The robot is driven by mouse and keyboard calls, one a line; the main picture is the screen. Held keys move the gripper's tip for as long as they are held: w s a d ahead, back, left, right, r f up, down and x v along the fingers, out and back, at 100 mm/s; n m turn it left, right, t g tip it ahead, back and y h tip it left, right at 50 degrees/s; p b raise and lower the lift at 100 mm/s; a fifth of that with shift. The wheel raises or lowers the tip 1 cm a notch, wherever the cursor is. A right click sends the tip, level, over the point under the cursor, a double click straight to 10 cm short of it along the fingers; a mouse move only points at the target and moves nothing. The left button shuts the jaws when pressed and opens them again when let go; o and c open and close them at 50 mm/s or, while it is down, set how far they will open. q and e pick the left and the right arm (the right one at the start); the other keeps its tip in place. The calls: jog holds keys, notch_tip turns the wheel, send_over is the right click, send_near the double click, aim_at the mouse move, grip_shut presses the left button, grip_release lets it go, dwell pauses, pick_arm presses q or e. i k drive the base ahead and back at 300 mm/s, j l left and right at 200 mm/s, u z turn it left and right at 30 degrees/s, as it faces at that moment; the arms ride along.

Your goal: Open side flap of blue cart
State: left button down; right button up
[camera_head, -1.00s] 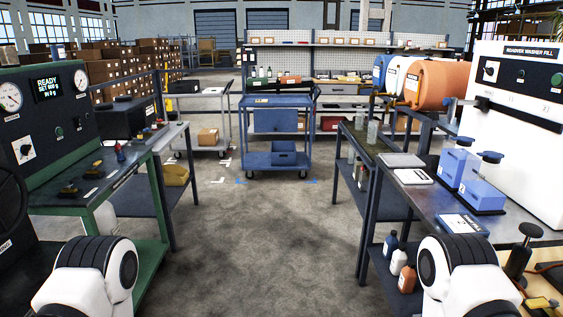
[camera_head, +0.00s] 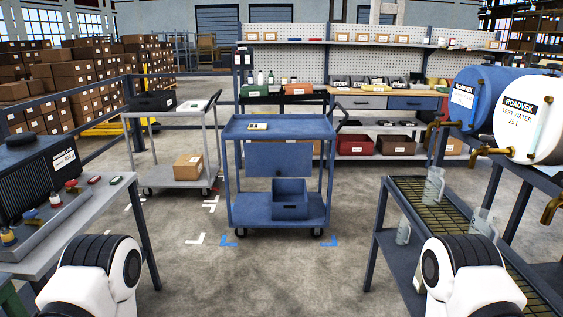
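The blue cart (camera_head: 279,126) stands ahead of me, a little left of centre in the head view, on the floor between blue corner marks. Its side flap (camera_head: 279,159) is a blue panel hanging upright below the top tray, facing me. A small light-coloured device lies on the top tray. An open blue bin (camera_head: 290,200) sits on the bottom shelf, its upper back close to the flap's lower edge. My two white and black arm parts show at the lower left and lower right, well short of the cart. Neither gripper is in the picture.
A grey trolley (camera_head: 172,113) with a cardboard box (camera_head: 188,166) stands left of the cart. A grey table (camera_head: 70,225) is at near left, and a rack with a grated top (camera_head: 440,215) at near right. The floor between is clear.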

aim_at(262, 160)
jog(key=i, duration=1.85)
jog(key=i+l, duration=0.2)
jog(key=i, duration=0.25)
jog(key=i+l, duration=0.15)
jog(key=i, duration=0.25)
jog(key=i+l, duration=0.2)
jog(key=i, duration=0.25)
jog(key=i+l, duration=0.2)
jog(key=i, duration=0.25)
jog(key=i+l, duration=0.2)
jog(key=i, duration=0.25)
jog(key=j+u, duration=0.05)
